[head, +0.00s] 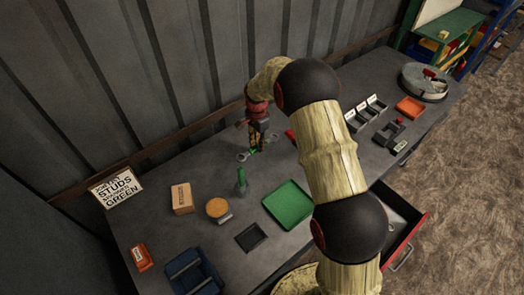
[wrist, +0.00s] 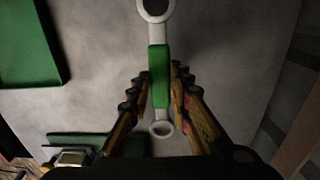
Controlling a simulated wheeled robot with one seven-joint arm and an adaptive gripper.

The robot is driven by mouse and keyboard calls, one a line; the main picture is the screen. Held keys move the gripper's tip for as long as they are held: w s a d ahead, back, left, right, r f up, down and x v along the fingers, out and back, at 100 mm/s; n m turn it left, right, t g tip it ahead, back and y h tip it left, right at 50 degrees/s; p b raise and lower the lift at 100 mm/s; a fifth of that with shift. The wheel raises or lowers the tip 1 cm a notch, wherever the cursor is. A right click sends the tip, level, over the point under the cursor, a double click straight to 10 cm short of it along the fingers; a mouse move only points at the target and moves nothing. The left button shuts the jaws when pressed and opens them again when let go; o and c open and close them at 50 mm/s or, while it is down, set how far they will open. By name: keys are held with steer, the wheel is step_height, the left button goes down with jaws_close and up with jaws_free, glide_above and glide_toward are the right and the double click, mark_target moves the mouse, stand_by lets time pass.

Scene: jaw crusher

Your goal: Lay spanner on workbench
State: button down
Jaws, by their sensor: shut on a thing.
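The spanner (wrist: 158,75) has grey ring ends and a green middle grip. In the wrist view it runs up the picture between the two fingers of my gripper (wrist: 160,82), which is shut on its green part. In the head view the spanner (head: 243,156) shows small below my gripper (head: 256,146), near the back of the workbench. The dark grey workbench (head: 150,230) runs along the corrugated wall. I cannot tell whether the spanner touches the bench top.
A green tray (head: 289,205) lies in front of the gripper; a green upright object (head: 241,182) stands beside it. A cardboard box (head: 181,198), a round tan-topped item (head: 217,208) and a blue bin (head: 194,272) are to the left. A red drawer (head: 408,240) hangs open at the front.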

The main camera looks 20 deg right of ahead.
mark_target(258, 157)
step_height(258, 157, down, 5)
steer(key=shift+f+b, duration=0.2)
steer(key=shift+b, duration=0.1)
steer(key=c, duration=2.1)
jaws_free()
steer(key=shift+f, duration=0.15)
steer(key=o, duration=0.5)
steer(key=shift+c, duration=0.2)
